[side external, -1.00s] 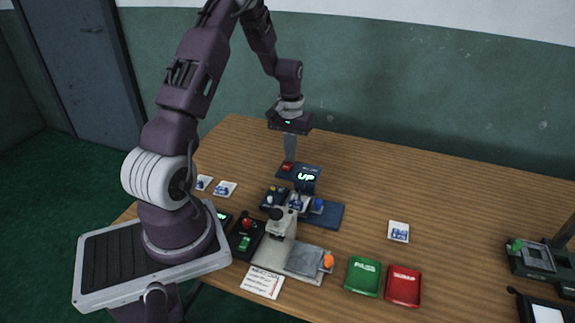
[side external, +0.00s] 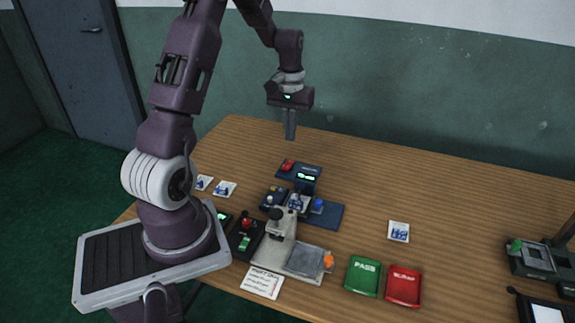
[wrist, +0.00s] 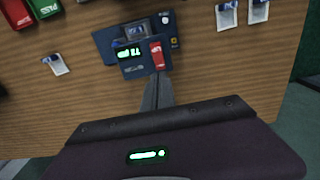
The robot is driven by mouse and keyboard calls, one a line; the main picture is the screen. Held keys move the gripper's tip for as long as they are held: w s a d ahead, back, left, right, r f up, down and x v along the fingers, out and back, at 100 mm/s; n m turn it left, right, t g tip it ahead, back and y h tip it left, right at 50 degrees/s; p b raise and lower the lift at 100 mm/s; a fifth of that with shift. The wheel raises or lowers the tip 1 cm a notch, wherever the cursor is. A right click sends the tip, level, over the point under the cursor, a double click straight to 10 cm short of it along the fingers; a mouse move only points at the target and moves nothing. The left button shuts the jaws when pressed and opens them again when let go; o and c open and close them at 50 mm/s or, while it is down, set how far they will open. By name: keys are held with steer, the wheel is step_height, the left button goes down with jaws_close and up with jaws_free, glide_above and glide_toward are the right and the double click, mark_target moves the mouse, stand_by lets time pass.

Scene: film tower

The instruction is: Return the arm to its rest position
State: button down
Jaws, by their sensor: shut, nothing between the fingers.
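My gripper (side external: 290,130) is shut and empty. In the side external view it hangs in the air above the far part of the table, pointing down. Its fingers are clear of the blue device (side external: 298,172) with a red button (side external: 288,165) and a lit green display (side external: 306,177). In the wrist view my closed fingers (wrist: 157,92) point toward the red button (wrist: 157,54), with the green display (wrist: 129,53) beside it.
A green PASS tray (side external: 363,277) and a red tray (side external: 404,287) stand at the front. A film card (side external: 398,232) lies right of centre, and two cards (side external: 225,189) lie at left. A microscope-like stand (side external: 282,232) is near the front. The table's right middle is clear.

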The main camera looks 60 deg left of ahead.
steer(key=s+d+r+m+t, duration=0.1)
steer(key=s+d+r+m, duration=0.1)
steer(key=d+r, duration=0.65)
steer(key=s+d+r+m+t, duration=0.2)
steer(key=s+d+r+m, duration=0.1)
steer(key=d+r, duration=0.55)
steer(key=s+d+m+t, duration=0.2)
steer(key=s+d+m, duration=0.2)
steer(key=s+d, duration=0.7)
steer(key=shift+s+t, duration=0.3)
steer(key=shift+s, duration=0.7)
